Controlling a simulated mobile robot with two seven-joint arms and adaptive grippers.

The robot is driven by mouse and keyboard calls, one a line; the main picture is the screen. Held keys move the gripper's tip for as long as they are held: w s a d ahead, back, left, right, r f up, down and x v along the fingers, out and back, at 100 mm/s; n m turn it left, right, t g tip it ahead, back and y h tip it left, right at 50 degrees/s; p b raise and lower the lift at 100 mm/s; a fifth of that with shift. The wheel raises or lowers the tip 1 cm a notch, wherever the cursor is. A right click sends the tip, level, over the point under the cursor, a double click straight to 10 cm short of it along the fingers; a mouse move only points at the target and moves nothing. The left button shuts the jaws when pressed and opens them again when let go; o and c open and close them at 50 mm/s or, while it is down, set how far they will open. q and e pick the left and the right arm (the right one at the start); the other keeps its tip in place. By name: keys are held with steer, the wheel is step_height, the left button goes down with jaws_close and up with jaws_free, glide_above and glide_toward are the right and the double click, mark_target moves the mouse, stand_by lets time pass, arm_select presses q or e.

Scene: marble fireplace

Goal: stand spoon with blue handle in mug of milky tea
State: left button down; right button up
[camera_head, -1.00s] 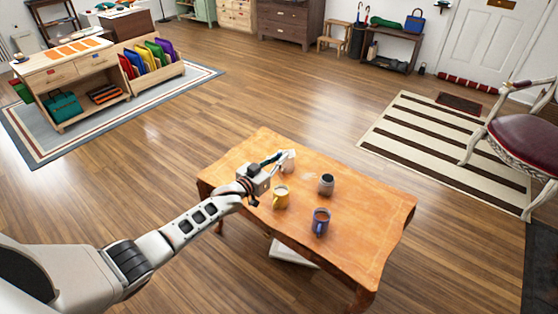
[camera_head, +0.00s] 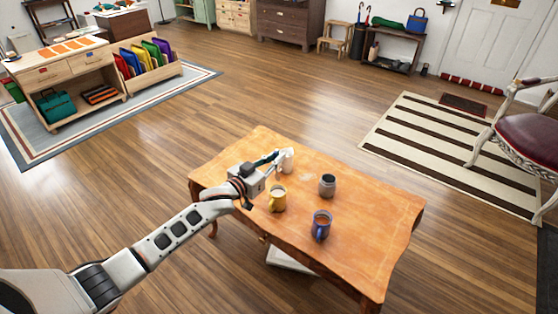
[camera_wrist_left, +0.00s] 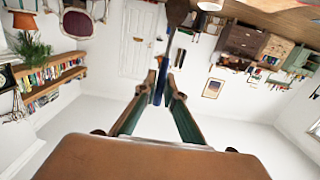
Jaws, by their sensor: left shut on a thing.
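My left gripper (camera_head: 276,157) is over the far left part of the orange wooden table. In the left wrist view, its fingers (camera_wrist_left: 165,88) are shut on the blue handle of a spoon (camera_wrist_left: 160,84); the spoon's dark bowl points away from them. The spoon is not clear in the head view. I cannot tell surely which is milky tea. My right gripper is out of view.
A white cup (camera_head: 287,160) stands beside the gripper tips, partly hidden. A dark grey mug (camera_head: 327,186) stands right of the yellow one. The table (camera_head: 380,225) is bare at its right side.

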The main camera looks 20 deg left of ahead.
mark_target(278, 180)
arm_select(q)
steer(key=shift+s+f+b, duration=0.1)
steer(key=shift+f+b, duration=0.2)
steer(key=shift+b, duration=0.05)
steer(key=shift+f, duration=0.35)
steer(key=shift+f+b, duration=1)
steer(key=shift+f, duration=0.05)
steer(key=shift+f+b, duration=0.35)
steer(key=shift+f, duration=0.45)
steer(key=shift+f+b, duration=0.9)
steer(key=shift+f, duration=1.15)
steer(key=shift+f+b, duration=0.4)
steer(key=shift+b, duration=0.05)
steer(key=shift+f, duration=0.6)
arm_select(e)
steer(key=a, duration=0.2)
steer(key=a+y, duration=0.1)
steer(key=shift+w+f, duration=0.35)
